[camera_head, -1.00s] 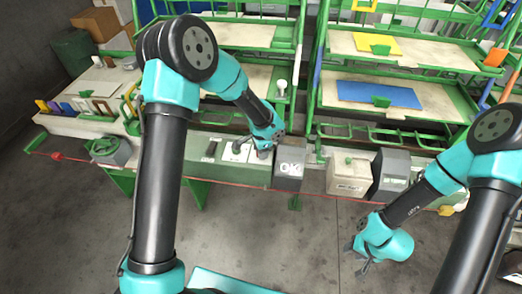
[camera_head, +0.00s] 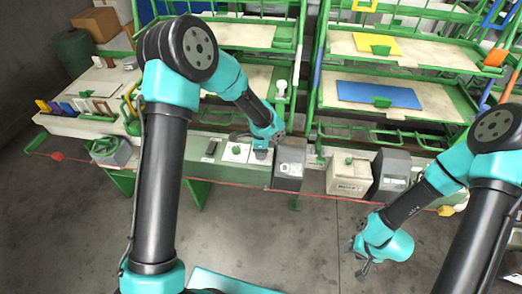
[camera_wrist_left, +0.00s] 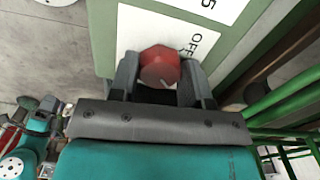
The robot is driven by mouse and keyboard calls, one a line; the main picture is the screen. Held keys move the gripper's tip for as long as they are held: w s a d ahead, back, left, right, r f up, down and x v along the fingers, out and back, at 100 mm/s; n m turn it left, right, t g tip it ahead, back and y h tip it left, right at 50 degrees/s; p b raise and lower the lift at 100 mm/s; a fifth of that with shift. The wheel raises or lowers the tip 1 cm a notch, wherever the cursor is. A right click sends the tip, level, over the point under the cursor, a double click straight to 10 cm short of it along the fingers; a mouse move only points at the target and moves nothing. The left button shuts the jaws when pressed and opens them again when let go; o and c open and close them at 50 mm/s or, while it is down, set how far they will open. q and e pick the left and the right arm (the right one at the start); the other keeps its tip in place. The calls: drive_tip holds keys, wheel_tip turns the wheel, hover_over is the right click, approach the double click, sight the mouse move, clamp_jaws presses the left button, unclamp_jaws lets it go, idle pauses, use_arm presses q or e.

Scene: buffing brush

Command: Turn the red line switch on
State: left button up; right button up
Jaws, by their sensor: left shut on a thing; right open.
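The red line switch (camera_wrist_left: 160,66) is a red knob with a marker line on its face. It sits on a white label plate (camera_wrist_left: 140,30) marked with OFF in the left wrist view. My left gripper (camera_head: 261,152) is at the green bench's front panel with its fingers on both sides of the knob, shut on it. In the head view the gripper hides the knob. My right gripper (camera_head: 360,257) is open and empty, over the floor at the lower right.
A grey box with a display (camera_head: 289,170) stands just right of my left gripper. A green knob (camera_head: 236,150) is just left of it. A cream box (camera_head: 348,176) and a dark grey box (camera_head: 390,172) stand farther right. A red cord (camera_head: 225,184) runs along the bench front.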

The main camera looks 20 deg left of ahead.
use_arm(q)
drive_tip(key=o, duration=0.9)
wheel_tip(320, 180, up, 18)
drive_tip(key=shift+f, duration=0.25)
idle(0.4)
